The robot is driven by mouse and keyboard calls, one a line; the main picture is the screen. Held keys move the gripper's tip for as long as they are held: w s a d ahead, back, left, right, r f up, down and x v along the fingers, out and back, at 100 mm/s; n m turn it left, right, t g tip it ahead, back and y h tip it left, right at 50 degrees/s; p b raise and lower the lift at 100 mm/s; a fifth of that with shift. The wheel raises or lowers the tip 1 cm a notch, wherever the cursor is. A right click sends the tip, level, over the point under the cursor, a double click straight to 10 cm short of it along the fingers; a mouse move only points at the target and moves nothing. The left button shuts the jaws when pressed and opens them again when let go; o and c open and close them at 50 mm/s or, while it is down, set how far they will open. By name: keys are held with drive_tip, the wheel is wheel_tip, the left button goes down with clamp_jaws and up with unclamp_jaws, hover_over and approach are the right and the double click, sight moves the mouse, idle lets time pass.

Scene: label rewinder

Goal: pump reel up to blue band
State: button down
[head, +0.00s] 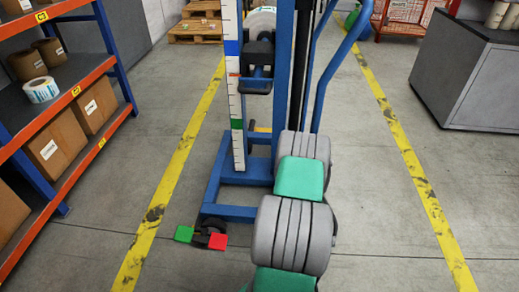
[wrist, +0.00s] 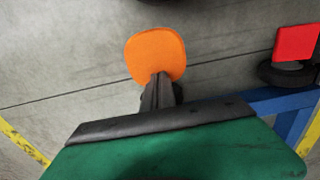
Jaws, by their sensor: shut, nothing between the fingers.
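A blue lifter (head: 282,85) stands in the aisle with a pale scale (head: 232,20) on its left. The scale has a blue band (head: 232,47) and a lower green band (head: 237,124). A pale reel (head: 262,20) sits on the dark carriage (head: 259,60). A small orange-red mark on the scale is level with the carriage, below the blue band. In the wrist view, an orange pedal (wrist: 155,52) shows just beyond my gripper (wrist: 160,78). The gripper is shut and empty; its tips overlap the pedal's near edge, and I cannot tell whether they touch.
A green pedal (head: 184,234) and a red pedal (head: 217,241) flank a caster by the lifter's base. The red one also shows in the wrist view (wrist: 296,42). Shelving (head: 104,65) stands left, a grey cabinet (head: 480,80) right. Floor between the yellow lines is mostly clear.

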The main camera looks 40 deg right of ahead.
wheel_tip(320, 180, up, 15)
drive_tip(key=p, duration=1)
wheel_tip(320, 180, down, 17)
drive_tip(key=b, duration=1.3)
drive_tip(key=shift+d, duration=0.15)
wheel_tip(320, 180, up, 16)
drive_tip(key=p, duration=1.3)
drive_tip(key=shift+s+a, duration=0.15)
drive_tip(key=shift+a, duration=0.1)
drive_tip(key=shift+f, duration=0.1)
drive_tip(key=shift+d+f+b, duration=0.2)
drive_tip(key=shift+f+b, duration=6.15)
drive_tip(key=shift+f, duration=1.35)
wheel_tip(320, 180, up, 22)
drive_tip(key=p, duration=1.8)
drive_tip(key=shift+a+r, duration=0.15)
drive_tip(key=shift+r, duration=0.1)
